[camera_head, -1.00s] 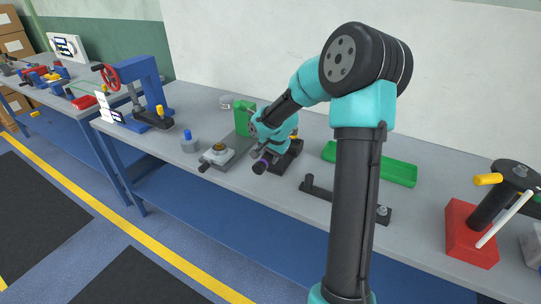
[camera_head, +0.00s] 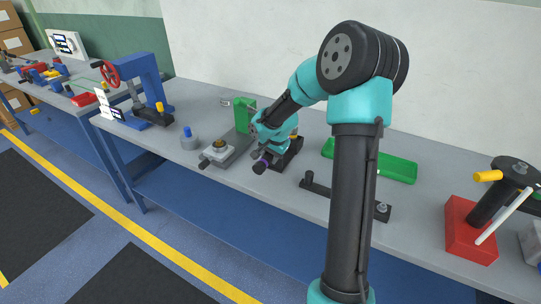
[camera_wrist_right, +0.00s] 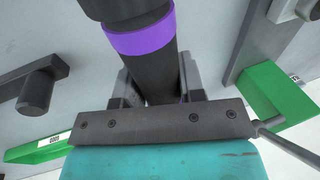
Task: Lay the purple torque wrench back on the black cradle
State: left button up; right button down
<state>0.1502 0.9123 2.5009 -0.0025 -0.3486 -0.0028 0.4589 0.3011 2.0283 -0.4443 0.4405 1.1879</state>
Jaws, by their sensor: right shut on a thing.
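The torque wrench (camera_head: 260,166) is black with a purple band and shows its front end low over the bench. In the right wrist view the wrench (camera_wrist_right: 140,38) runs between the jaws, its purple band beyond them. My right gripper (camera_head: 275,148) is shut on it. A dark block (camera_head: 292,157), which looks like the black cradle, is right below the gripper and largely hidden by it and the wrench. I cannot tell whether the wrench touches it. My left gripper is not in view.
A grey fixture (camera_head: 226,152) with a green block (camera_head: 243,117) stands just left of the gripper. A dark bar with an upright post (camera_head: 345,196) lies to the right. A green tray (camera_head: 390,168) is behind it, and a red block stand (camera_head: 470,232) is further right.

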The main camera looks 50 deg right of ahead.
jog(key=shift+f, duration=1.5)
dwell(0.8)
jog(key=c, duration=0.6)
grip_release()
jog(key=shift+c, duration=0.2)
jog(key=shift+r, duration=3)
